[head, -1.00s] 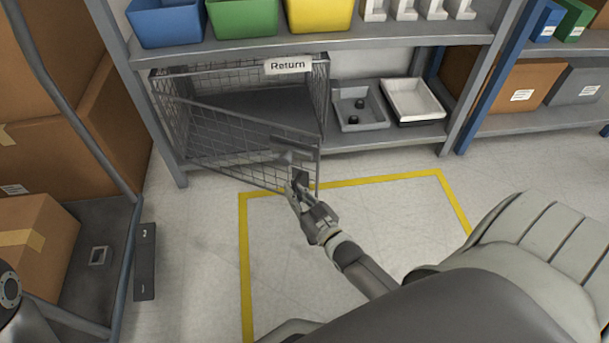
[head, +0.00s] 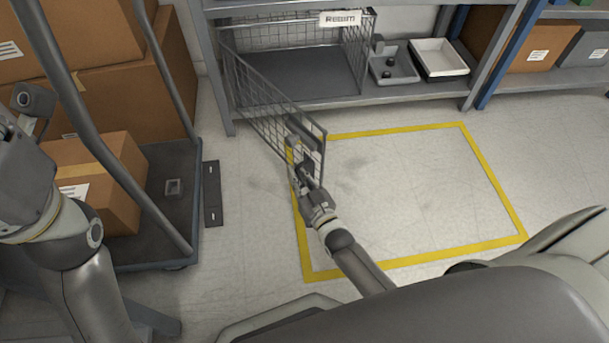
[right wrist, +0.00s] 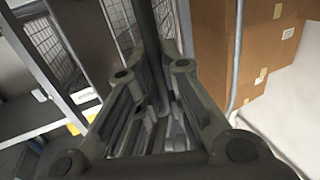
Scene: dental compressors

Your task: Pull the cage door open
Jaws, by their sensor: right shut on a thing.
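The cage (head: 302,75) sits on the lower shelf under a Return label (head: 340,18). Its wire mesh door (head: 262,103) is hinged at the cage's left side and stands swung out well past the shelf front, so the cage front is open. My right gripper (head: 304,172) is shut on the door near its free edge, at the handle; the fingers hide the exact grip. In the right wrist view the fingers (right wrist: 150,100) close around a dark bar, with mesh behind. My left arm shows at the left edge of the head view; its fingers cannot be made out.
A cart (head: 190,190) with cardboard boxes (head: 95,175) stands left of the door, with a dark flat plate (head: 212,193) on the floor between. Grey and white trays (head: 440,58) sit right of the cage. The floor inside the yellow outline (head: 410,190) is clear.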

